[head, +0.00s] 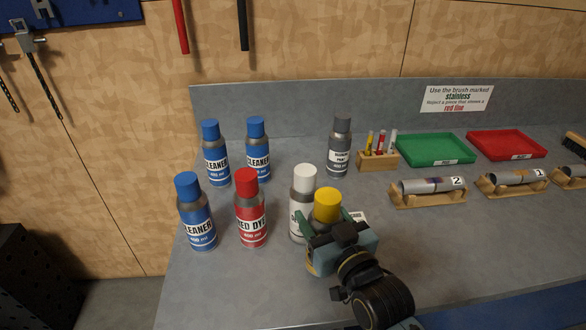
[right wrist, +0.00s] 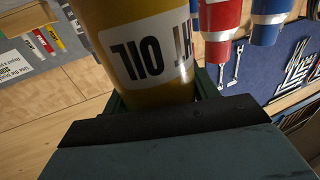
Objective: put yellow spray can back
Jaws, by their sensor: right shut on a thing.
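The yellow spray can (head: 327,203) stands out by its yellow cap in the head view, at the front of the group of cans. My right gripper (head: 331,224) is shut around it, with one green finger on each side. In the right wrist view the can's yellow body (right wrist: 150,95) fills the top middle, and its white label reading "OIL" is upside down. The gripper hides its lower part in the head view, so I cannot tell whether it touches the bench. My left gripper is not in view.
A white-capped can (head: 303,200) stands close to the left of the held can. A red dye can (head: 251,210) and blue cleaner cans (head: 197,215) stand farther left. A grey-capped can (head: 340,148) stands behind. Trays and tube holders (head: 428,192) lie right.

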